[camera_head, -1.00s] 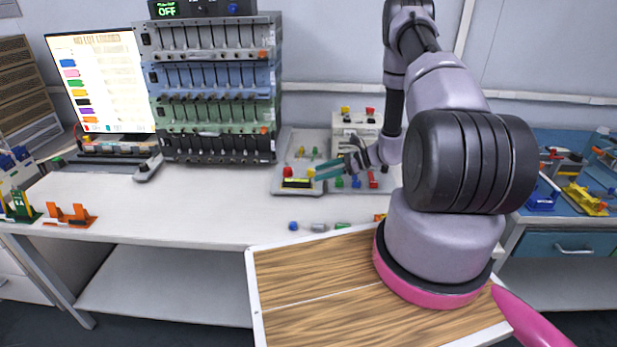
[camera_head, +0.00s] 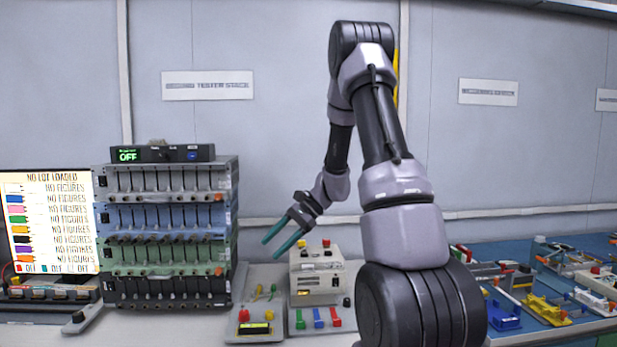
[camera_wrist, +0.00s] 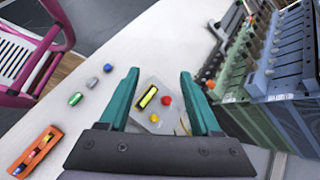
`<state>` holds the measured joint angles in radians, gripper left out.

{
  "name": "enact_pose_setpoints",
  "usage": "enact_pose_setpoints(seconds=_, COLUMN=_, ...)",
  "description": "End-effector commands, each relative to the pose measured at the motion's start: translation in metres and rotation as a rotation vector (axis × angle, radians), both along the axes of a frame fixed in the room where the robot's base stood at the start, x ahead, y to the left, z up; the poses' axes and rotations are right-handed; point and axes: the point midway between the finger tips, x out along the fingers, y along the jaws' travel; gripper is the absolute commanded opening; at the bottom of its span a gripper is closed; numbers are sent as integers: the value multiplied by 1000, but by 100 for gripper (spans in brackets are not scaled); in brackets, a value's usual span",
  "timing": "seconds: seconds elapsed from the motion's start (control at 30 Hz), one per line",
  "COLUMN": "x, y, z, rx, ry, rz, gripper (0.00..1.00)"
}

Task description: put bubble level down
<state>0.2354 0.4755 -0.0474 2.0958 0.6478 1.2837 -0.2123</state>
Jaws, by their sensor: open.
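My gripper (camera_head: 284,244) is open and empty, raised in the air above the bench, left of my arm's upper links. In the wrist view its two teal fingers (camera_wrist: 155,98) are spread wide. Between and beyond them lies a small dark block with a yellow-green strip (camera_wrist: 148,96), which looks like the bubble level. It rests on a light grey plate (camera_wrist: 160,82) beside a red and a yellow knob. In the head view the same block (camera_head: 255,328) lies on the grey plate at the bottom edge, below the gripper and apart from it.
A tester stack (camera_head: 170,237) stands left of the gripper, with a lit screen (camera_head: 48,222) farther left. A beige box (camera_head: 318,277) with red and yellow buttons stands behind the plate. An orange tray (camera_wrist: 36,150) and small loose pieces lie on the white bench.

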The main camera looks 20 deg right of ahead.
Motion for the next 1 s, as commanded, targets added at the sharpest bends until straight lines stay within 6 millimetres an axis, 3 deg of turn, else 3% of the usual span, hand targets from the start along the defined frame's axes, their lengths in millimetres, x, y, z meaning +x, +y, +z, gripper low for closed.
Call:
enact_pose_setpoints(seconds=0.03, x=-10, y=5, z=25, rx=-45, ry=-50, rz=42, gripper=64)
enact_pose_setpoints(seconds=0.2, x=-52, y=14, z=85, rx=-206, ry=-199, rz=170, gripper=64)
enact_pose_setpoints(seconds=0.5, x=-133, y=16, z=164, rx=-504, ry=-493, rz=340, gripper=64)
enact_pose_setpoints(seconds=0.8, x=-203, y=5, z=210, rx=-777, ry=-783, rz=430, gripper=64)
enact_pose_setpoints(seconds=1.0, x=-222, y=-1, z=220, rx=-859, ry=-870, rz=445, gripper=64)
